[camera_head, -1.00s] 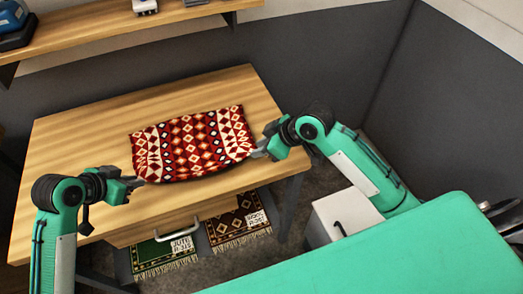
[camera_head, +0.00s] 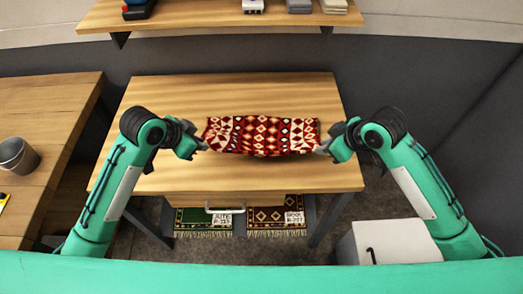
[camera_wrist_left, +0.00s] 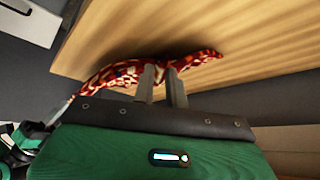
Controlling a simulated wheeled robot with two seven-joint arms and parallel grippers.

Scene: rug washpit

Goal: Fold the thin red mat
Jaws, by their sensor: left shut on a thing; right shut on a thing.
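The thin red mat (camera_head: 262,134) has a red, cream and black diamond pattern. It lies on the wooden table (camera_head: 240,96), with its near edge raised between my two grippers. My left gripper (camera_head: 203,147) is shut on its near left corner. My right gripper (camera_head: 322,148) is shut on its near right corner. In the left wrist view the mat (camera_wrist_left: 118,74) rises to the two fingers of my left gripper (camera_wrist_left: 163,85), which pinch its edge. The mat's underside is hidden.
Two small rugs, one green (camera_head: 205,217) and one brown (camera_head: 270,214), lie below the table's front. A second table (camera_head: 40,110) with a grey bucket (camera_head: 17,155) stands at left. A white cabinet (camera_head: 390,243) stands at lower right. A shelf (camera_head: 200,18) runs along the back.

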